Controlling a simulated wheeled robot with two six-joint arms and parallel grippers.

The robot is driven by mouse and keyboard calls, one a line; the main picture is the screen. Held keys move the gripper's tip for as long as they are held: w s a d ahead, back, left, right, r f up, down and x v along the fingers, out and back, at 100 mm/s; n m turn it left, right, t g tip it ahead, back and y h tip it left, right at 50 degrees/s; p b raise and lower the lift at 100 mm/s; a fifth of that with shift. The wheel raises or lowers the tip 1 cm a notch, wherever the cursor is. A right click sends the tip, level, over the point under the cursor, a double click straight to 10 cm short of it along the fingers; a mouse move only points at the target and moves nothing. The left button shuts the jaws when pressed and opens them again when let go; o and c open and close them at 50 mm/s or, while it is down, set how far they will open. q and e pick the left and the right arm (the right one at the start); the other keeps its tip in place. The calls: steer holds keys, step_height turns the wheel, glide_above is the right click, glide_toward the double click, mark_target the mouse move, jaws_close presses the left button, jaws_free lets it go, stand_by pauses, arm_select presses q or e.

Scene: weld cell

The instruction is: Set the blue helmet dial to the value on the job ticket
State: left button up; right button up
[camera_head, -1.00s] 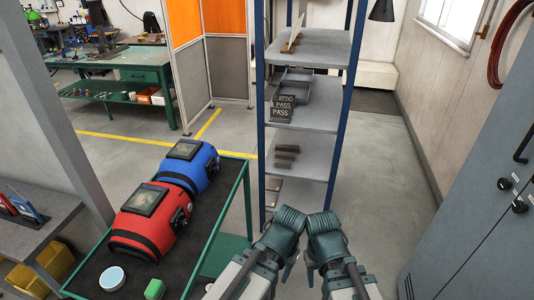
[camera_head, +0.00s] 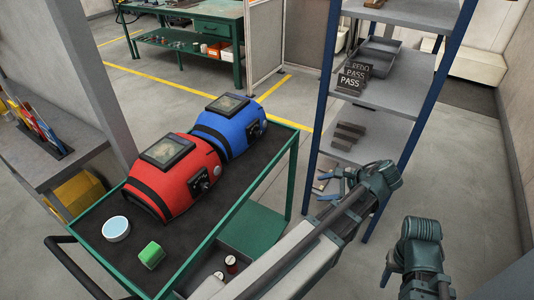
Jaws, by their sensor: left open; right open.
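The blue helmet (camera_head: 218,129) lies on the dark top of a green cart, its dark visor window facing up. A black dial (camera_head: 256,129) shows on its right side; its setting is too small to read. A red helmet (camera_head: 178,180) with a similar dial (camera_head: 202,183) lies in front of it, close against it. My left gripper (camera_head: 326,183) is open and empty, right of the cart, fingers pointing left, apart from both helmets. My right gripper (camera_head: 388,272) is open and empty at the lower right. I cannot make out a job ticket.
The green cart (camera_head: 292,158) also carries a white round tub (camera_head: 116,228) and a green block (camera_head: 151,254). A blue-posted shelf (camera_head: 385,95) behind my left gripper holds dark REDO and PASS signs (camera_head: 352,77) and a grey tray (camera_head: 382,57). A grey bench (camera_head: 60,165) stands left.

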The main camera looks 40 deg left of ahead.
mark_target(260, 135)
arm_select(q)
steer(key=w+a+m+g+y+b, duration=0.1)
steer(key=w+a+m+y+b, duration=0.2)
steer(key=a+b, duration=0.3)
steer(key=w+a+r+m+g+y+b, duration=0.1)
steer(key=w+a+m+y+b, duration=0.3)
steer(key=a, duration=0.6)
steer(key=shift+w+y+b, duration=0.95)
steer(key=shift+w+y, duration=0.15)
arm_select(e)
step_height(260, 135, down, 15)
steer(key=shift+r, duration=0.15)
arm_select(q)
steer(key=a, duration=0.4)
steer(key=s+a, duration=0.1)
steer(key=a, duration=0.8)
steer(key=shift+s+a, duration=0.25)
steer(key=shift+a, duration=0.05)
jaws_close()
